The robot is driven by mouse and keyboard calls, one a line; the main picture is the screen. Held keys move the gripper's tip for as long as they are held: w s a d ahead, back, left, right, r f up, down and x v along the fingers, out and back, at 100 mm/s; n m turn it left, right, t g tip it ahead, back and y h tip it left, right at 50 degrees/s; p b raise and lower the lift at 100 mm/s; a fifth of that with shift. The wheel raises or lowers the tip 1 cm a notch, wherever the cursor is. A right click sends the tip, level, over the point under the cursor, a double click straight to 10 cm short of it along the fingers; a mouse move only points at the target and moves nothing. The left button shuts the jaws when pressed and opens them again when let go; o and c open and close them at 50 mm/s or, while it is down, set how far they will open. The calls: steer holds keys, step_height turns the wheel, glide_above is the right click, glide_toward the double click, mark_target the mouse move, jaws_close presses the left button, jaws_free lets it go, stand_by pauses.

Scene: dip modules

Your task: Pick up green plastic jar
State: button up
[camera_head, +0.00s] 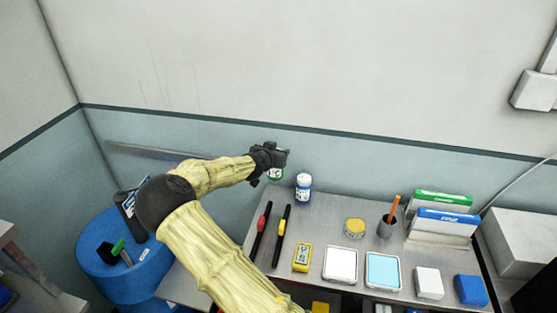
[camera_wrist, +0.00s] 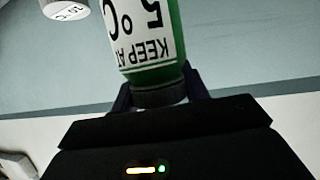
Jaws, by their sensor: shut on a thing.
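The green jar (camera_wrist: 148,68) has a white label reading "KEEP AT 5°C" and fills the upper middle of the wrist view, upside down in that picture. My gripper (camera_wrist: 160,97) is shut on it near its dark neck. In the head view my gripper (camera_head: 277,160) is at the end of my arm near the wall, and a small part of the green jar (camera_head: 275,174) shows below it. The gripper hides most of the jar there. I cannot tell whether its base touches the table.
A blue jar with a white cap (camera_head: 303,190) stands close to the right of my gripper on the grey table (camera_head: 330,212). A blue barrel (camera_head: 130,272) is at left.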

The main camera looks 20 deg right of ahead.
steer(key=s+a+b, duration=0.4)
steer(key=s+a, duration=0.6)
steer(key=s, duration=0.4)
steer(key=shift+s, duration=0.35)
